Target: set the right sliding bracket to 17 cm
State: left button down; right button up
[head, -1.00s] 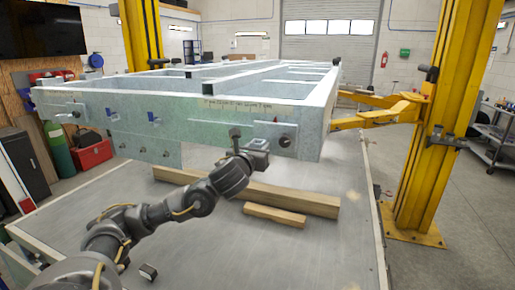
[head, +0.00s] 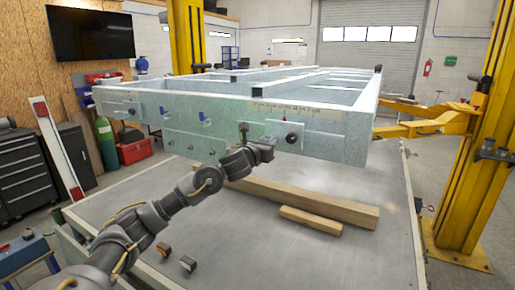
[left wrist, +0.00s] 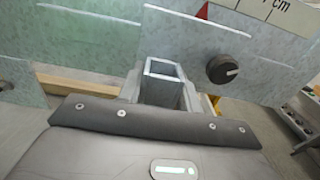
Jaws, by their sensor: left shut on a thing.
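The right sliding bracket (head: 272,129) is a flat grey plate on the front beam of the trailer frame (head: 225,112), with a dark round knob (head: 292,138). In the left wrist view the knob (left wrist: 223,69) has a white mark, and a slot shows above it. A red pointer (left wrist: 203,11) meets a scale strip (left wrist: 262,9) ending in "cm"; its reading is not legible. My left gripper (head: 264,149) is at the bracket's lower left, shut on it near an open square tube (left wrist: 165,70). My right gripper is out of view.
Wooden beams (head: 300,200) lie on the grey platform below the frame. Two small blocks (head: 188,264) lie near the front left. A yellow lift post (head: 470,160) stands at right, with a yellow arm (head: 430,124) beside the frame.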

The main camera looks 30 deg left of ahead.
pick_arm(q)
jog(key=shift+a, duration=0.45)
jog(key=shift+d, duration=0.1)
jog(key=c, duration=1.2)
grip_release()
jog(key=shift+d, duration=0.1)
jog(key=shift+o, duration=0.2)
jog(key=shift+s+f, duration=0.1)
jog(key=shift+s, duration=0.15)
jog(key=s+b, duration=0.3)
jog(key=s, duration=0.7)
jog(key=shift+s+d, duration=0.15)
jog(key=shift+d, duration=0.3)
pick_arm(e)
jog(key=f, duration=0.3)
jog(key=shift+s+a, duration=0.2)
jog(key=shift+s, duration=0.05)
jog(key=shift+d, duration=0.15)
